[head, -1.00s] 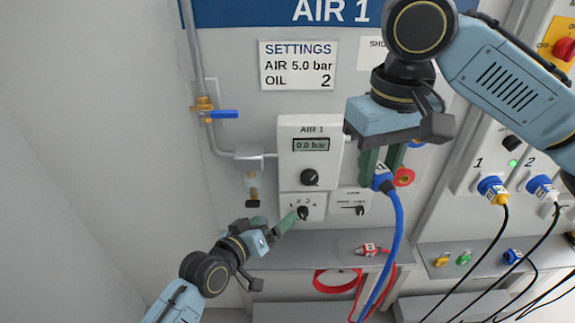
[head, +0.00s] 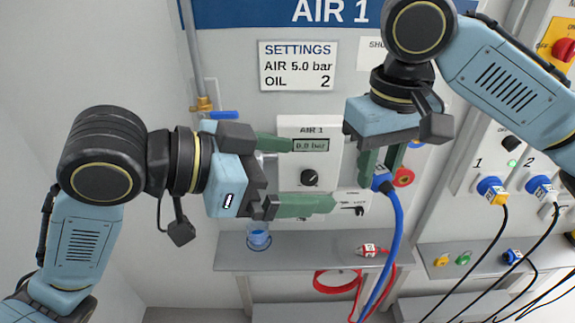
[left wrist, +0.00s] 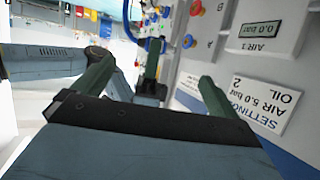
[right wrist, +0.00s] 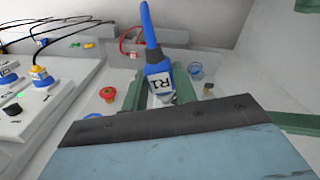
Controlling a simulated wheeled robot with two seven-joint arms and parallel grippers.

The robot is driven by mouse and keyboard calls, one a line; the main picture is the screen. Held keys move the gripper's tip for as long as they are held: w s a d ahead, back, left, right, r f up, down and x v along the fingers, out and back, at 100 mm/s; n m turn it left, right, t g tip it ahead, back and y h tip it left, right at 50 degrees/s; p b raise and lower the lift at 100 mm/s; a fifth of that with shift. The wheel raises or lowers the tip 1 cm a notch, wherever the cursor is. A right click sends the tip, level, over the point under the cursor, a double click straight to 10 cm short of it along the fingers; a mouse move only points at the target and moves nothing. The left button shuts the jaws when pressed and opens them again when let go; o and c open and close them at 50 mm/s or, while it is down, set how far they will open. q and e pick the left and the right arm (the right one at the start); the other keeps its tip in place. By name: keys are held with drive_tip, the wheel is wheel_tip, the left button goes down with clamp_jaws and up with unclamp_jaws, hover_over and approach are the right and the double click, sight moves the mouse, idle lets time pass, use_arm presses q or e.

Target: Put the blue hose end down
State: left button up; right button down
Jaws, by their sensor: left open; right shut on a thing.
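The blue hose end (head: 382,181) is held in my right gripper (head: 382,168), which is shut on it in front of the AIR 1 panel. Its blue hose hangs down past the shelf. In the right wrist view the hose end (right wrist: 160,84) shows an R1 label between the green fingers. My left gripper (head: 318,174) is open and empty, its fingers spread in front of the AIR 1 regulator (head: 298,128). The left wrist view shows its two spread green fingers (left wrist: 155,85) with nothing between them. The left hand hides the lower left of the panel.
A grey shelf (head: 320,260) below carries a red hose end (head: 370,250) and a small blue cup (head: 258,238). Bare shelf lies between them. Plugged cables (head: 490,189) hang at the right. A blue-handled valve (head: 222,114) is at upper left.

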use_arm(q)
drive_tip(key=x, duration=1.1)
drive_tip(key=shift+d+f, duration=0.25)
drive_tip(key=shift+d, duration=0.05)
drive_tip(key=shift+w, duration=0.15)
drive_tip(key=c, duration=0.9)
drive_tip(key=shift+a, duration=0.1)
drive_tip(key=shift+c, duration=0.9)
use_arm(e)
drive_tip(key=c, duration=1.6)
unclamp_jaws()
drive_tip(key=o, duration=0.6)
drive_tip(key=shift+c, duration=0.2)
drive_tip(key=shift+r, duration=0.1)
